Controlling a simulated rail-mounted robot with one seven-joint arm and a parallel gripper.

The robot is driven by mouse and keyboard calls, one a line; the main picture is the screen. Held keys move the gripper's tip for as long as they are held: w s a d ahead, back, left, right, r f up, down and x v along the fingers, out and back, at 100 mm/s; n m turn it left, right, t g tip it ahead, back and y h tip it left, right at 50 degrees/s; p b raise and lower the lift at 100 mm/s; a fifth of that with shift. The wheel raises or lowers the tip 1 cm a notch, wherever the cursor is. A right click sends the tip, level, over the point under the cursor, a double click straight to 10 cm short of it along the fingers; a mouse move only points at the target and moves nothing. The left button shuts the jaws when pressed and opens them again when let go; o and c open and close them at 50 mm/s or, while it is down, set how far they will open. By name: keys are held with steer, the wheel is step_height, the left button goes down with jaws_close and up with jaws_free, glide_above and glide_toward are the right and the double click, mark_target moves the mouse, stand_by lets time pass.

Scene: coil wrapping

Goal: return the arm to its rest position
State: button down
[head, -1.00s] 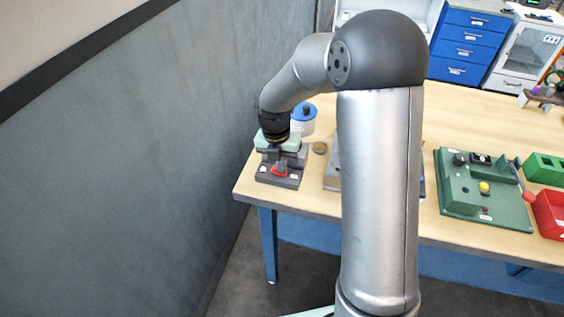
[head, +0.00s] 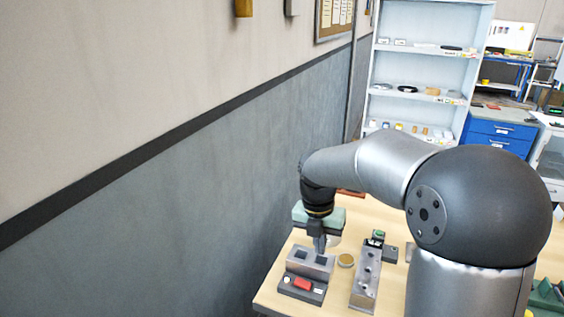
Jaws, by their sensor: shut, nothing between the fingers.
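My gripper (head: 319,245) hangs from my arm above the far left end of the wooden workbench (head: 277,284). Its fingers point down and are shut, with nothing between them. The fingertips are over or just behind a grey block fixture (head: 308,264) with dark square openings. I cannot tell whether they touch it. My arm arches in from the right and hides part of the bench.
A dark base with a red button (head: 303,284) fronts the fixture. The wall (head: 180,230) is close on the left. Shelves (head: 424,90) stand behind.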

steer(key=s+d+m+t+y, duration=0.1)
steer(key=s+m, duration=2.2)
steer(key=m, duration=0.7)
steer(key=shift+d+f+m, duration=0.3)
steer(key=shift+d, duration=0.05)
